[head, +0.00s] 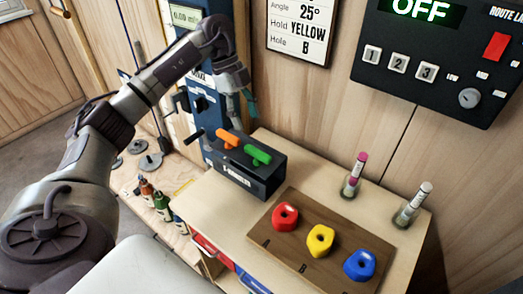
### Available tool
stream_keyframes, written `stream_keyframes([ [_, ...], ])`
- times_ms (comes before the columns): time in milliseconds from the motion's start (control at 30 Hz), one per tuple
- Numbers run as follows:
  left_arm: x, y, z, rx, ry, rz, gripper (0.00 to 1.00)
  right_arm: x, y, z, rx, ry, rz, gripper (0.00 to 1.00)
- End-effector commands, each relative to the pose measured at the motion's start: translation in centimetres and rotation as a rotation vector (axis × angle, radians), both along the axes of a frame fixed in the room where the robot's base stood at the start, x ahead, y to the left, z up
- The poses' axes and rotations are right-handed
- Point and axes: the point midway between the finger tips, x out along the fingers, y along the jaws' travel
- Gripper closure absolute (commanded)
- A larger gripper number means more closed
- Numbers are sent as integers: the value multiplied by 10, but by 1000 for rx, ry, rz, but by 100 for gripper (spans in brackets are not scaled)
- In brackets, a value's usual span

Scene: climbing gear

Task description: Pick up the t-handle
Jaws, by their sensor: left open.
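A black block (247,178) stands on the pale wooden worktop. Two T-shaped handles, one orange (229,139) and one green (257,154), stick up from its top; I cannot tell which one the task names. My left gripper (243,108) points down from the upper left. It is open and empty, above and behind the two handles, apart from them. The lower parts of the handles are hidden in the block. My right gripper is out of view.
A wooden board with red (285,216), yellow (320,240) and blue (360,265) holds lies at front right. Two pens stand in glass holders (351,188) (404,216). A blue device (207,105) with dark levers stands left of my gripper. Small bottles (162,207) stand lower left.

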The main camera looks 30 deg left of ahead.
Motion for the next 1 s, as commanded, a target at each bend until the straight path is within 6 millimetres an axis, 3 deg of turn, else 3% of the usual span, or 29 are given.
stream_keyframes([
  [100,-2,-10,-22,-1,5,-3,46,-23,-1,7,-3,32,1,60],
  [267,-2,-20,-46,-1,2,-2,46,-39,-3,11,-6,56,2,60],
  [467,-2,-25,-59,-2,0,-2,46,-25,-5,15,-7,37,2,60],
  [633,-4,-31,-79,-3,5,-2,46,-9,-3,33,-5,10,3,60],
  [800,-3,-39,-101,-2,0,-2,46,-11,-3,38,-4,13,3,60],
  [1000,-3,-40,-106,-1,-2,-1,46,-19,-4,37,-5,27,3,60],
])
